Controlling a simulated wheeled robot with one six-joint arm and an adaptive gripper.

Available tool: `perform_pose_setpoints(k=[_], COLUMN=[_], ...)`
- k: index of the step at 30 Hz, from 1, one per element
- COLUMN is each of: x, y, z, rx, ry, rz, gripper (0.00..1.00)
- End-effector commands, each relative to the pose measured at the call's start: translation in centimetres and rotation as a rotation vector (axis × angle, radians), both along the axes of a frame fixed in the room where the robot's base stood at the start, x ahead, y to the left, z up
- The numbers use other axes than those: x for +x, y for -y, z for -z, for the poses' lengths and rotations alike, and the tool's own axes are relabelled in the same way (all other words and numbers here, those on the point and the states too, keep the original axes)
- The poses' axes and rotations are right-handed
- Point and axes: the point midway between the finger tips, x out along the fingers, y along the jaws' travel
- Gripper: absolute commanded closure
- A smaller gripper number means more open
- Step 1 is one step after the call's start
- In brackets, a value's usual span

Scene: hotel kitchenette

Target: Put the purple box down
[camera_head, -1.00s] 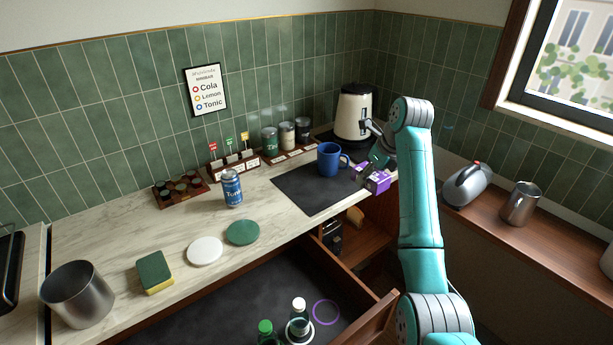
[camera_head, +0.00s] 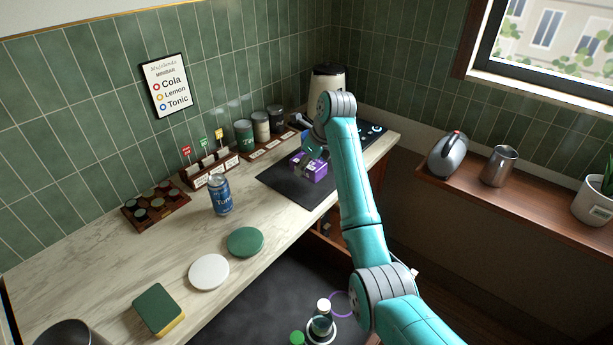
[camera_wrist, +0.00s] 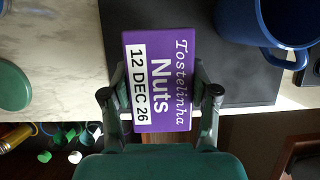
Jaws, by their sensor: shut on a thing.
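The purple box (camera_head: 316,171), labelled "Tostelinha Nuts", is between the fingers of my gripper (camera_head: 312,153). The wrist view shows its printed face (camera_wrist: 162,55) towards the camera, with a finger of my gripper (camera_wrist: 160,93) on either side, shut on it. The box is over the dark mat (camera_head: 283,184) on the counter; I cannot tell whether it touches the mat.
A Tonic can (camera_head: 220,196) stands left of the mat. A green coaster (camera_head: 245,242), a white coaster (camera_head: 208,272) and a sponge (camera_head: 157,309) lie nearer. An open drawer (camera_head: 250,310) holds bottles below the counter.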

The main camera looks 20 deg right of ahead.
Motion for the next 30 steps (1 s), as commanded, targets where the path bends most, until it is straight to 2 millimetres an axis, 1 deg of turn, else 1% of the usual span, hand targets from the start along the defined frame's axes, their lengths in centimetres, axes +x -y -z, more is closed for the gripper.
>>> perform_pose_setpoints(k=[1,5,12,23,24,26,27,30], x=[0.0,0.0,0.0,0.0,0.0,0.0,0.0,0.0], y=[0.0,0.0,0.0,0.0,0.0,0.0,0.0,0.0], z=[0.6,1.5,4.5,4.9,4.9,4.9,4.9,4.9], rx=[0.0,0.0,0.0,0.0,0.0,0.0,0.0,0.0], ry=[0.0,0.002,0.002,0.002,0.002,0.002,0.002,0.002], rz=[0.0,-0.001,-0.001,-0.001,-0.001,-0.001,-0.001,-0.001], gripper=[0.8,0.8,0.8,0.8,0.35,0.2,0.15,0.15])
